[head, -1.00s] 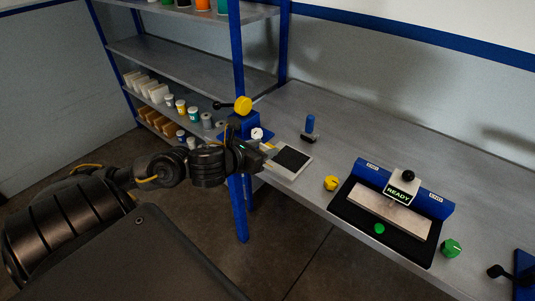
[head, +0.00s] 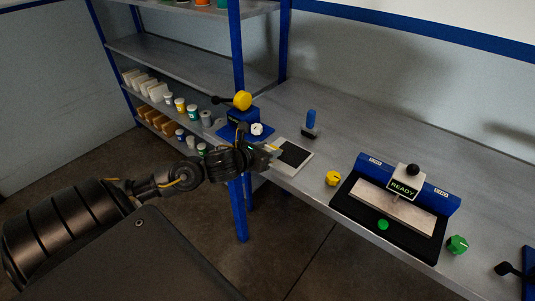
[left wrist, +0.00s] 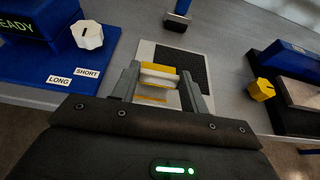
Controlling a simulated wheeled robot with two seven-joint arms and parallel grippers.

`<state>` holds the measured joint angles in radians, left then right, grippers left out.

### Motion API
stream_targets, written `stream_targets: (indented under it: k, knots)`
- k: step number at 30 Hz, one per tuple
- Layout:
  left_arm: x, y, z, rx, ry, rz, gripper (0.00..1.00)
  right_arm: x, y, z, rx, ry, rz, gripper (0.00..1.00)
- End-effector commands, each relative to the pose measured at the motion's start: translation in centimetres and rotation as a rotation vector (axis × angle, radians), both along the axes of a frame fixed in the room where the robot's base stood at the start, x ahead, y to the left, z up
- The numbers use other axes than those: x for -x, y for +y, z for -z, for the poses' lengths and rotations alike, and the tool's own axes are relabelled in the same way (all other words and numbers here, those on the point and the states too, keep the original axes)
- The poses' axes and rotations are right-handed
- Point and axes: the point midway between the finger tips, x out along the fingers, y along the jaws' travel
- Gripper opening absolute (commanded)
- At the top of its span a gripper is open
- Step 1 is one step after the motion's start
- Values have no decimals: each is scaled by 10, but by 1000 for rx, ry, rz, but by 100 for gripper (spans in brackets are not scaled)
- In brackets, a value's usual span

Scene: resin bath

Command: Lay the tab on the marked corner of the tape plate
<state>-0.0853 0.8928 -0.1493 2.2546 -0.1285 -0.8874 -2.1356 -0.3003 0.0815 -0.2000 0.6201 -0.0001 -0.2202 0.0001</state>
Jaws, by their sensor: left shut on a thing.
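The tab (left wrist: 158,78), a small yellow and white piece, is between the two fingers of my left gripper (left wrist: 160,88) in the left wrist view. The gripper is shut on it. The tape plate (left wrist: 146,50) is a pale plate with a dark textured pad, lying below and beyond the fingers. A thin orange line (left wrist: 152,99) shows just under the tab; I cannot tell whether the tab touches the plate. In the head view my left gripper (head: 271,152) is at the left edge of the tape plate (head: 291,170) and hides its near-left part. My right gripper is not in view.
A blue-handled tool (head: 310,122) stands behind the plate. A yellow knob (head: 333,178) and a black press base with a READY sign (head: 404,187) are to the right. A blue device with a white dial (head: 257,129) is behind the gripper. The bench front edge is close.

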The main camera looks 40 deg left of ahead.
Motion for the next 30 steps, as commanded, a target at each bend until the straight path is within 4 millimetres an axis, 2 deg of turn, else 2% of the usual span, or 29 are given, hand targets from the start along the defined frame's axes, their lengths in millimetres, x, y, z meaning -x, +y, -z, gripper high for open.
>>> stream_targets:
  k: [1, 4, 19, 20, 24, 30]
  knots:
    - [1, 0, 8, 4, 3, -3, 23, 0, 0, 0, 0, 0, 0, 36]
    - [0, 0, 15, 1, 1, -1, 23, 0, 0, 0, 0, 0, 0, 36]
    - [0, 0, 21, -2, -1, 0, 23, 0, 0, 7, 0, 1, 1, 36]
    - [0, 0, 20, -2, -1, 0, 48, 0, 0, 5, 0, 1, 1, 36]
    - [0, 0, 20, -1, -1, -1, 66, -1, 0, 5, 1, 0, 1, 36]
    - [0, 0, 20, -1, -1, -1, 66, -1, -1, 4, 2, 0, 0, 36]
